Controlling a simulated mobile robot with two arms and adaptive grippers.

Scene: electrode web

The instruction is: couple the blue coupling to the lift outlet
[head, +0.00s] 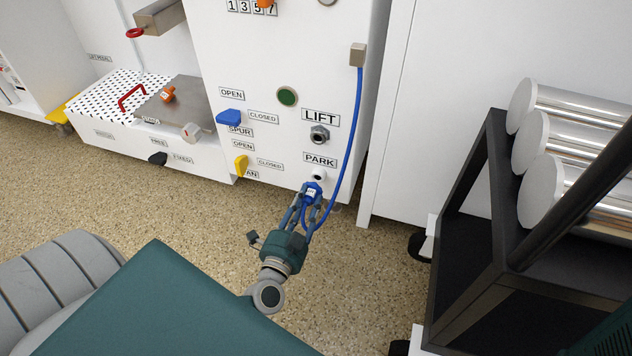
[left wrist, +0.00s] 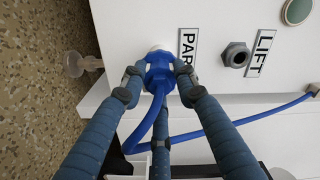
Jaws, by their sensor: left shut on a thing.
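The blue coupling (head: 312,190) is held between the fingers of my left gripper (head: 309,198), right in front of the white PARK stub (head: 319,174). The coupling (left wrist: 160,72) also shows in the left wrist view, with fingers closed around it and its nose toward the stub. I cannot tell whether it touches the stub or is slightly apart. The lift outlet (head: 319,134) is a bare grey hex fitting under the LIFT label, above PARK. It also shows in the left wrist view (left wrist: 236,55), with nothing on it. My right gripper is out of view.
A blue hose (head: 354,130) runs from a beige block (head: 358,54) down to the coupling. A blue handle (head: 230,118) and a yellow handle (head: 240,165) stick out left of the outlets. A dark cart (head: 470,200) with metal rolls (head: 575,150) stands at the right.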

